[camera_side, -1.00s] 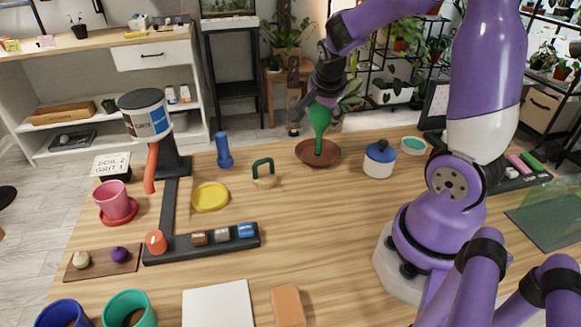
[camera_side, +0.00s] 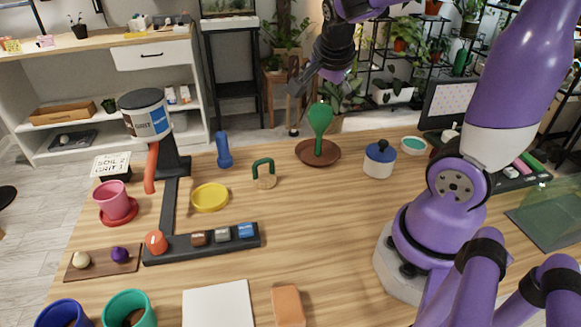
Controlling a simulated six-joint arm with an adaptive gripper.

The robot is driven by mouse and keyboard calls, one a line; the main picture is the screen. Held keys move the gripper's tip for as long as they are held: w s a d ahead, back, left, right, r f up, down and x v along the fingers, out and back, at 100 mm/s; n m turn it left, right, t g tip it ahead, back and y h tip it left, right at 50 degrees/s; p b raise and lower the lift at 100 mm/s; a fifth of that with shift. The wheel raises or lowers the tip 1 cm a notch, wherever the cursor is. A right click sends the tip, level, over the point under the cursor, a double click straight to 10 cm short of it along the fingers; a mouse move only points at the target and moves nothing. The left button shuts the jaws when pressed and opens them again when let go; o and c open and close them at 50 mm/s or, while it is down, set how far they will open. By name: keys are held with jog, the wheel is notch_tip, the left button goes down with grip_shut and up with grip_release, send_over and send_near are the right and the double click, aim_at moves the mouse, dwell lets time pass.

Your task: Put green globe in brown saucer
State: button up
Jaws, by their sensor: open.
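The green globe (camera_side: 320,117), a bulb on a thin stem, stands upright in the brown saucer (camera_side: 304,157). Its stem end rests within the saucer's rim. My gripper (camera_side: 297,92) is open and empty, above and slightly left of the globe's bulb, apart from it. The fingers are small and dark in this view.
A blue-lidded white jar (camera_side: 379,162) stands right of the saucer, with a small teal-topped dish (camera_side: 413,145) beyond it. A green-handled item (camera_side: 264,173), a blue bottle-shaped item (camera_side: 223,150) and a yellow dish (camera_side: 209,197) are to the left. The table's middle front is mostly clear.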

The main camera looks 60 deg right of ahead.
jog(key=s+a+n+t+y, duration=0.1)
jog(key=s+a+n+y, duration=0.1)
jog(key=a+n, duration=0.5)
jog(key=s+a+r+n+t+y, duration=0.1)
jog(key=s+a+n+y, duration=0.2)
jog(key=a+n, duration=0.5)
jog(key=n, duration=0.4)
jog(key=shift+s+a+r+n, duration=0.2)
jog(key=shift+s+r+n, duration=0.1)
jog(key=shift+s, duration=0.1)
